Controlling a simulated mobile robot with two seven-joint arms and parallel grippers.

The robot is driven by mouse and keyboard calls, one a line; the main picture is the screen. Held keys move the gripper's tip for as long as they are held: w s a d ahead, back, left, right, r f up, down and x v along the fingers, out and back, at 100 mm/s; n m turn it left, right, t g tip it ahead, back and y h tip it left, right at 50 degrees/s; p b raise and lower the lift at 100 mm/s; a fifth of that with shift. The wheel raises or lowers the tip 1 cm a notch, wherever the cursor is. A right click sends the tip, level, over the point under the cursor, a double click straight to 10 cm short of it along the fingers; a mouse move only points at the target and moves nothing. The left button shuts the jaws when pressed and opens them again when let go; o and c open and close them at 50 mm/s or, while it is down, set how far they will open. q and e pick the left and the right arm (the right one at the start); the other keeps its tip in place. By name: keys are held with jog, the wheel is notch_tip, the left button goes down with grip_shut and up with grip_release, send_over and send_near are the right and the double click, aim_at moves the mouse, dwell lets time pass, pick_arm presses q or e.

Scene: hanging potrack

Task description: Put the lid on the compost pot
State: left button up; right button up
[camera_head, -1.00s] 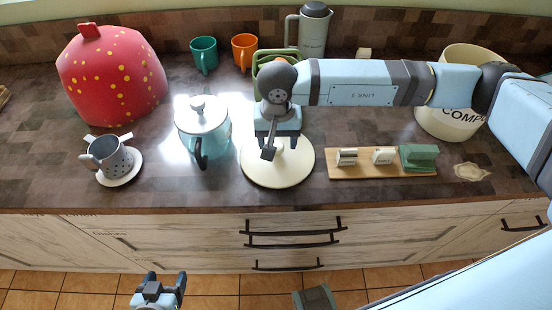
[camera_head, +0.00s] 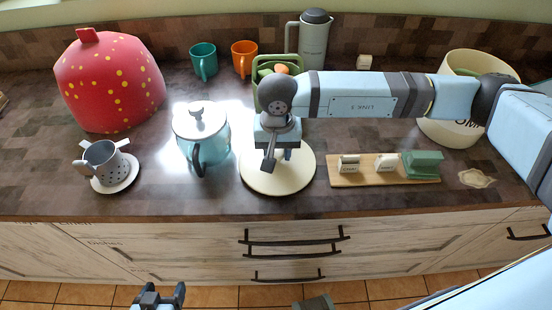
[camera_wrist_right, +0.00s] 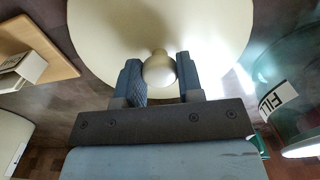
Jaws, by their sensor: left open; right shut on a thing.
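The lid (camera_head: 262,184) is a flat cream disc near the counter's front edge; it also shows in the right wrist view (camera_wrist_right: 215,40). My right gripper (camera_head: 278,155) is over the lid, with its fingers shut on both sides of its round knob (camera_wrist_right: 159,70). I cannot tell whether the lid is lifted off the counter. The compost pot (camera_head: 437,130), cream with dark lettering, stands open at the right, partly hidden behind my right arm. My left gripper (camera_head: 160,296) is open and empty in front of the cabinets, low in the picture.
A glass kettle (camera_head: 215,140) stands just left of the lid. A wooden board (camera_head: 360,181) with small blocks lies to its right. A green basket (camera_head: 262,97) is behind my gripper. A grey strainer cup (camera_head: 108,165) on a saucer and a red cover (camera_head: 110,85) stand left.

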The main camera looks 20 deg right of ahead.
jog(key=shift+r, duration=0.8)
pick_arm(q)
jog(key=shift+r, duration=0.2)
pick_arm(e)
jog(key=shift+r, duration=1.7)
